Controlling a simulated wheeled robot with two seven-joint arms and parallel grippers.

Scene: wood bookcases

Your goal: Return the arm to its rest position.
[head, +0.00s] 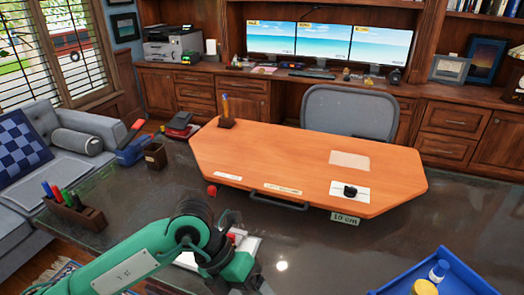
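My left arm (135,262), green with black joints, reaches in from the lower left over the dark glossy table. My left gripper (238,268) is at the arm's end near the bottom edge of the view. It hangs over or beside a white sheet or tray (188,260), with a small red item (236,238) next to it. Its fingertips are not clearly visible, so I cannot tell whether it is open or shut, or whether it holds anything. My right arm and gripper are not in view.
An orange board (290,160) lies ahead with a small black object (350,191) on white paper. A red ball (212,190) is at its left. A wooden pen holder (75,212) stands left; a blue tray (458,272) with bottles is lower right. The table between is mostly clear.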

